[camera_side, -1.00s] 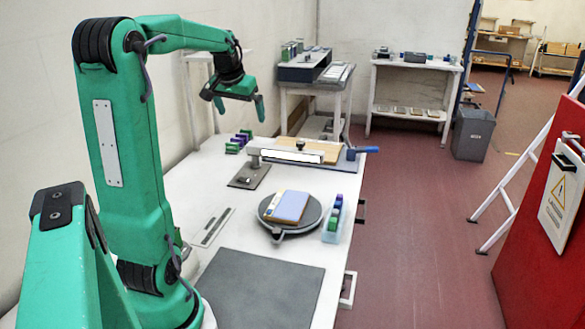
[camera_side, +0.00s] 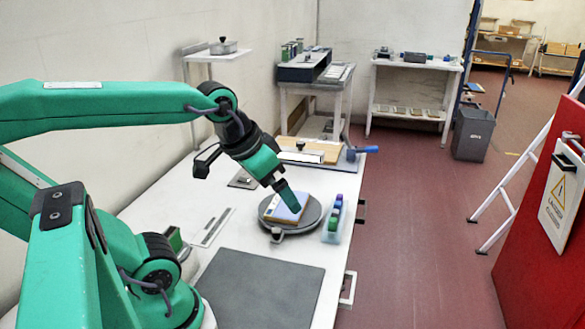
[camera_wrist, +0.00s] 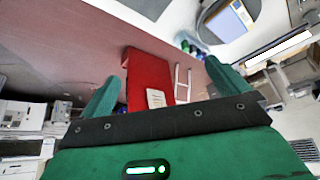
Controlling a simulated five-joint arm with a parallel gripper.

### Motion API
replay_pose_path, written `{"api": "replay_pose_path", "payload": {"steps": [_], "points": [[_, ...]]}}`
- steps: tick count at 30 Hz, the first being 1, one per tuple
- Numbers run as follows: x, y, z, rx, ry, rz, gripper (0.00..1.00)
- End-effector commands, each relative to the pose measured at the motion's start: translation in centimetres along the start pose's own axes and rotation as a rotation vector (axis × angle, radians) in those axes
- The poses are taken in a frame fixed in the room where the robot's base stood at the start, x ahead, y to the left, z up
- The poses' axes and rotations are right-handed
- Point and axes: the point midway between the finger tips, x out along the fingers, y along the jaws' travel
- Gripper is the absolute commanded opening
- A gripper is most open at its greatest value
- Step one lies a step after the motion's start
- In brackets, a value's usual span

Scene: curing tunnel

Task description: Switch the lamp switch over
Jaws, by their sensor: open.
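My gripper (camera_side: 290,198) hangs over the round grey turntable (camera_side: 308,219), pointing down and to the right. Its two green fingers are apart and empty in the wrist view (camera_wrist: 165,92). A dark plate (camera_side: 240,181) with a small raised part lies on the table left of the turntable. It may carry the lamp switch, but my gripper's body partly hides this area and I cannot make out a switch lever. A bright white bar (camera_side: 302,156), which looks like a lamp, stands behind the turntable. It also shows in the wrist view (camera_wrist: 279,48).
A blue and tan stack (camera_side: 277,212) lies on the turntable. A clear bin with coloured bottles (camera_side: 334,219) stands at its right. A blue-handled tool (camera_side: 362,150) is at the back right. A grey mat (camera_side: 262,290) lies bare in front. A ruler-like strip (camera_side: 212,227) lies left.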

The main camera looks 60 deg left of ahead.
Motion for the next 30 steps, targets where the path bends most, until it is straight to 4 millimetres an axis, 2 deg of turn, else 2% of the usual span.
{"api": "replay_pose_path", "payload": {"steps": [3,6,15,23,30], "points": [[0.1,1.3,1.5,0.040,0.006,0.026,1.00],[0.2,1.7,2.1,0.053,0.008,0.035,1.00],[0.2,1.8,2.3,0.056,0.007,0.038,0.98],[0.3,1.3,1.5,0.039,0.001,0.026,0.47],[0.6,-0.9,-1.7,-0.026,-0.019,-0.015,0.00]]}}
